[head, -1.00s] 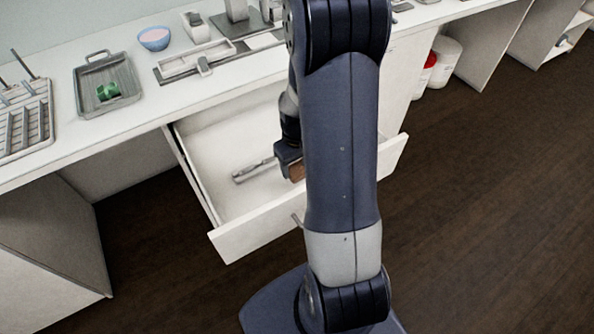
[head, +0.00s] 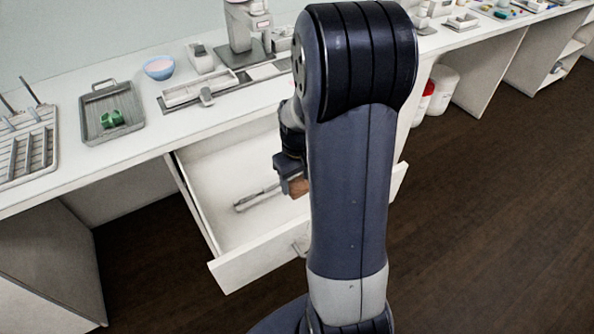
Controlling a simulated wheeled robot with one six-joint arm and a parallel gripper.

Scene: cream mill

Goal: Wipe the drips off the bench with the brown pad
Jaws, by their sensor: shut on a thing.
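The brown pad (head: 299,187) is in my gripper (head: 291,178), above the open drawer. My gripper is shut on it, and my arm hides part of both. The white bench (head: 135,143) runs along the wall behind the drawer. I cannot make out any drips on the part of the bench that shows, and my arm covers some of it.
The white drawer (head: 215,200) stands open below the bench, with a grey metal tool (head: 257,198) inside. A grey tray (head: 97,125) with a green object, a blue bowl (head: 159,68) and a rack (head: 27,150) stand on the bench.

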